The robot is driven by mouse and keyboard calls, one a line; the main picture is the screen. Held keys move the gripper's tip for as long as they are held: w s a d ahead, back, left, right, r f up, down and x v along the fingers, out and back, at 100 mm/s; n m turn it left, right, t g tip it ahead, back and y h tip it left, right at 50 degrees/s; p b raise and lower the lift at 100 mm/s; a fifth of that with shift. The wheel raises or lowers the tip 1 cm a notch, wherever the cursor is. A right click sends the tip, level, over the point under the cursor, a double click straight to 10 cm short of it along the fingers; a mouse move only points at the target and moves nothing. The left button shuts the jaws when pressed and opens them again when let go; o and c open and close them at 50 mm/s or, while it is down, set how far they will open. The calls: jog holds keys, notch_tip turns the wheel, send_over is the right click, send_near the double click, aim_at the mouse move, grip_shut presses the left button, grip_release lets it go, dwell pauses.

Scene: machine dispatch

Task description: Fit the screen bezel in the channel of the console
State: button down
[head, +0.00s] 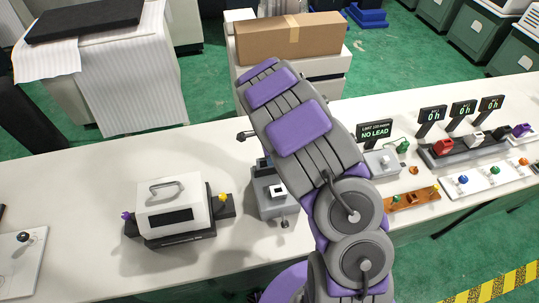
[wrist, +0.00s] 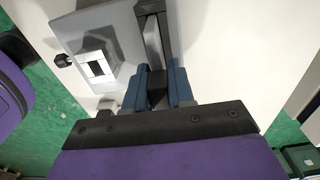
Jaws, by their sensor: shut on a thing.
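The console (head: 268,205) is a grey block with a small white switch block, on the white table beside my arm in the head view. In the wrist view its grey top (wrist: 120,32) fills the upper left. My gripper (wrist: 160,98) has blue fingers and is shut on a dark, narrow piece that I take for the screen bezel (wrist: 157,82). The fingers are at the right side of the console. A dark frame with a pale strip runs up from between them; I cannot tell where bezel ends and channel begins, or whether it is seated. My arm mostly hides the gripper in the head view.
A white handled box (head: 172,212) on a black base stands left of the console. To the right are a "NO LEAD" sign (head: 374,130), a grey fixture (head: 382,163) and trays with coloured knobs (head: 480,180). The table between the white box and front edge is clear.

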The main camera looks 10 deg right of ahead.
jog(key=shift+f, duration=0.2)
jog(key=c, duration=0.9)
grip_release()
jog(key=r, duration=1.7)
jog(key=shift+a+r+p, duration=0.15)
jog(key=shift+a+p, duration=0.15)
jog(key=shift+p, duration=0.05)
jog(key=s+d+r+n+b, duration=0.2)
jog(key=s+d+r+n, duration=0.15)
jog(key=s, duration=0.55)
jog(key=s+a+n+b, duration=0.1)
jog(key=s+n, duration=0.3)
jog(key=s, duration=0.5)
jog(key=s+a+f+n+g+b, duration=0.1)
jog(key=s+n, duration=0.4)
jog(key=s, duration=0.5)
jog(key=s+a+n+b, duration=0.1)
jog(key=s+n+b, duration=0.2)
jog(key=s, duration=0.7)
jog(key=shift+f+n+g, duration=0.35)
jog(key=shift+n+g, duration=0.05)
jog(key=shift+n, duration=0.85)
